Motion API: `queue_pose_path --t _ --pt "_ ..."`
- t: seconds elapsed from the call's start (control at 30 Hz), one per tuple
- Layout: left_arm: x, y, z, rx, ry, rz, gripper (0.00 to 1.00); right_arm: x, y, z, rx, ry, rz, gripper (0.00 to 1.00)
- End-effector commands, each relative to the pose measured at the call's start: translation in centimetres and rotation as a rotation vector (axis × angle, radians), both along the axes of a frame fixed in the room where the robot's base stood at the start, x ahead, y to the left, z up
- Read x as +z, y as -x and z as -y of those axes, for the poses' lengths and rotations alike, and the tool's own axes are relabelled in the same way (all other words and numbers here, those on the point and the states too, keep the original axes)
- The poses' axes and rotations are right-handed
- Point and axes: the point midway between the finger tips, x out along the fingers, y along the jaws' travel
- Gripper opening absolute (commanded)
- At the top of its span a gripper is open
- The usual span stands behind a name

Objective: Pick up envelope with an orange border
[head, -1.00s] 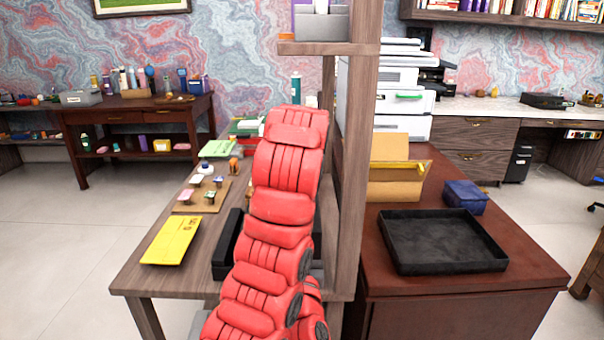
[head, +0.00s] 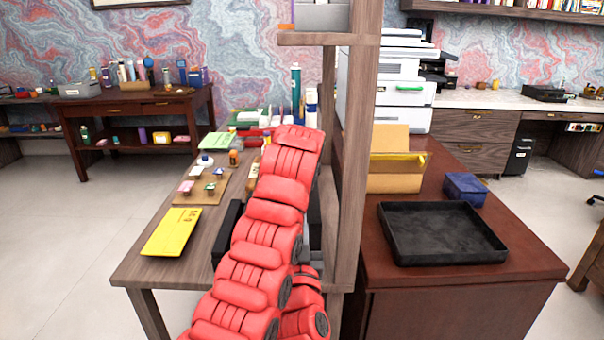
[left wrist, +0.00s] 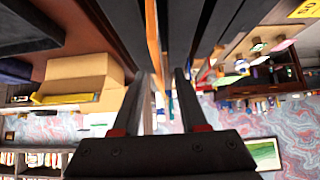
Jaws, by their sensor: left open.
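My left gripper (left wrist: 168,76) is open in the left wrist view, its fingers pointing toward dark upright panels. A thin orange strip (left wrist: 154,40) runs up between or just beyond the fingertips; it may be an envelope edge, but I cannot tell. In the head view my red arm hides the left gripper. A yellow envelope (head: 171,232) with dark print lies flat on the left desk; I see no clear orange border on it. Its corner also shows in the left wrist view (left wrist: 306,9). My right gripper is in neither view.
A black upright holder (head: 228,231) stands partly behind my arm, beside a wooden shelf post (head: 354,180). On the right desk are an open cardboard box (head: 394,181), a black tray (head: 440,258) and a blue box (head: 465,189). A board with small items (head: 190,195) lies behind the envelope.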

Motion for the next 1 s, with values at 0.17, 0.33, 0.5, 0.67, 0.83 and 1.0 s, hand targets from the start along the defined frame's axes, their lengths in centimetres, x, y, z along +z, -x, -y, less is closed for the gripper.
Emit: queue_pose_path --t 0.17,0.33,0.5,0.67,0.83,1.0 --pt "-1.0 -0.8 -0.1 0.001 0.000 -0.004 0.42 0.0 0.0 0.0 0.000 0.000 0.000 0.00" --pt "-1.3 -1.2 0.0 0.001 0.001 0.000 0.42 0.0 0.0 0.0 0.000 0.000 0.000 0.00" --pt "-1.3 -1.2 0.0 0.001 0.001 -0.001 0.42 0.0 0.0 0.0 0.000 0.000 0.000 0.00" --pt "-1.3 -1.2 0.0 0.001 0.001 -0.001 0.28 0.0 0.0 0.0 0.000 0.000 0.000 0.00" --pt "-1.3 -1.2 0.0 0.001 0.001 -0.001 0.00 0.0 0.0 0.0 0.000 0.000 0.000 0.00" --pt "-1.3 -1.1 0.0 0.001 0.001 -0.001 0.00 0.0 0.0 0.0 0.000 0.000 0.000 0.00"
